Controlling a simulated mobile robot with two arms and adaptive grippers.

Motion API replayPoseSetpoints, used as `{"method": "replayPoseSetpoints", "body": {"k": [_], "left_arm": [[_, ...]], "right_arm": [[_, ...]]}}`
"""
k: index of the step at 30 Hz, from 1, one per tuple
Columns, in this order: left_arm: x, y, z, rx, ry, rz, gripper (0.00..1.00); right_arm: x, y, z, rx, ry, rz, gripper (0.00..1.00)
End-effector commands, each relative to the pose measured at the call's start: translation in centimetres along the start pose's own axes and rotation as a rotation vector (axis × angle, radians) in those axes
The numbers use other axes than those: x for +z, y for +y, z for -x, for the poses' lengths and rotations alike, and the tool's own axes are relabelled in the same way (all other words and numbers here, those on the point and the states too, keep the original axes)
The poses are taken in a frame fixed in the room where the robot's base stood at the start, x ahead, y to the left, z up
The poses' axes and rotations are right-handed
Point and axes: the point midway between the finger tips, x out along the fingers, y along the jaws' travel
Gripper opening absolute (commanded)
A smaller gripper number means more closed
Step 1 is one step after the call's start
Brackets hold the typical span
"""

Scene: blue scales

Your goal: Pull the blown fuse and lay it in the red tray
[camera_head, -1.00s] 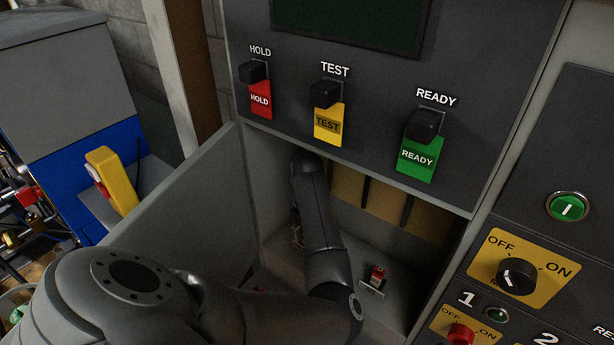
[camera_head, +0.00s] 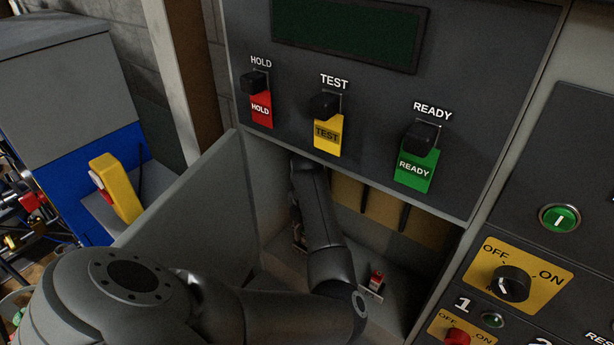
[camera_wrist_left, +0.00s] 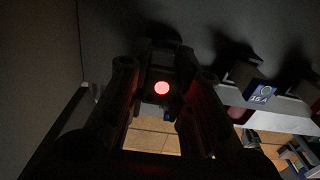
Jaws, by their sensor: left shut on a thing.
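My left arm reaches into the open recess (camera_head: 405,260) under the lever panel in the head view; its gripper is mostly hidden there by my own arm. In the left wrist view my left gripper (camera_wrist_left: 162,78) is shut, with a dark fuse bearing a glowing red light (camera_wrist_left: 161,89) between its fingers. Whether this fuse is still seated cannot be told. Another fuse, marked 16 A (camera_wrist_left: 252,88), stands to the right of the fingers. A small red-topped piece (camera_head: 376,279) shows in the recess in the head view. No red tray can be made out. My right gripper is out of view.
A grey side wall (camera_head: 190,205) bounds the recess on the left. Above it are the HOLD (camera_head: 254,83), TEST (camera_head: 323,106) and READY (camera_head: 421,137) levers. An OFF/ON knob (camera_head: 511,283) and green button (camera_head: 559,218) are at right. A yellow-handled switch (camera_head: 117,188) is at left.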

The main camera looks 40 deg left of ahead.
Motion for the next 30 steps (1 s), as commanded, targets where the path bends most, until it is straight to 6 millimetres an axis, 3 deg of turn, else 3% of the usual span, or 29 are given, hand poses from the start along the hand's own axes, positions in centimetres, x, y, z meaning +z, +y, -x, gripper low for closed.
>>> {"method": "replayPoseSetpoints", "body": {"k": [21, 30], "left_arm": [[0.0, 0.0, 3.1, -0.001, -0.001, 0.000, 0.00], [0.0, 0.0, 3.5, -0.001, 0.000, 0.000, 0.00]], "right_arm": [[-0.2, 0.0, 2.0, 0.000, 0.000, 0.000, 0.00], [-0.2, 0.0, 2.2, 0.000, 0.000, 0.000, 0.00]]}}
